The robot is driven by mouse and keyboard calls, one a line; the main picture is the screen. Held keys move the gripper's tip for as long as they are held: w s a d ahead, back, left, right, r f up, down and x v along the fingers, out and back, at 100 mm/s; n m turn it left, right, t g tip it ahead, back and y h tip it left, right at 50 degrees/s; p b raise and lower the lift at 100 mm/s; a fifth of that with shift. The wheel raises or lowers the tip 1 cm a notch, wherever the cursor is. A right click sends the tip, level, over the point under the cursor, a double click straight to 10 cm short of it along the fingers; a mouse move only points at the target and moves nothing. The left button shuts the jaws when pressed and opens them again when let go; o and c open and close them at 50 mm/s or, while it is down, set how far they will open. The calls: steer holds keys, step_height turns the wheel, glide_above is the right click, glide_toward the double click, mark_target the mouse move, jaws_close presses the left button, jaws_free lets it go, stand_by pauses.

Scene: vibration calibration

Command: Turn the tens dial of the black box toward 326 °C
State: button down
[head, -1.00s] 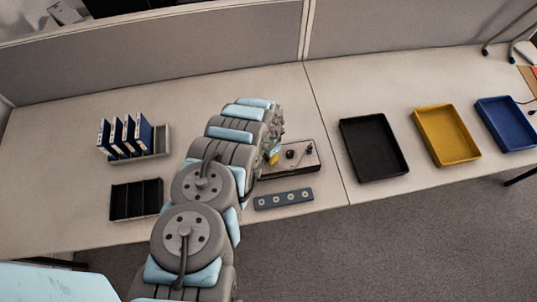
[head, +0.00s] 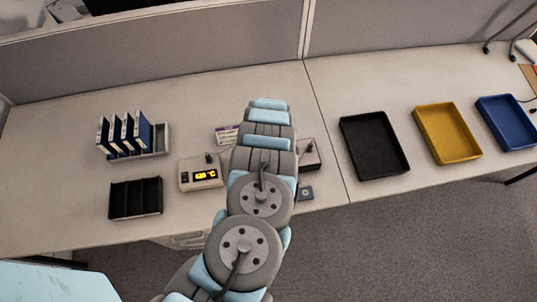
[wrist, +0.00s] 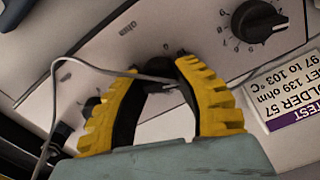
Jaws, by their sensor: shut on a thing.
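The black box (head: 310,153) is mostly hidden behind my arm in the head view; its right end shows. In the wrist view its pale panel (wrist: 205,25) carries black dials and printed marks. One black dial with a pointer (wrist: 258,20) stands clear at the upper right, and another (wrist: 92,106) is partly hidden by the left finger. My gripper (wrist: 160,80), with yellow ribbed fingers and black pads, is closed around a dial between these two.
A grey cable (wrist: 95,66) crosses the panel by the fingertips. A printed card (wrist: 285,110) lies at the right of the wrist view. A beige meter (head: 200,173) with a lit display stands left of my arm. Black (head: 374,145), yellow (head: 447,134) and blue (head: 507,122) trays stand right.

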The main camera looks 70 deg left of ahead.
steer(key=shift+n, duration=0.3)
steer(key=c, duration=0.7)
jaws_free()
steer(key=shift+r, duration=0.1)
steer(key=shift+r, duration=5.9)
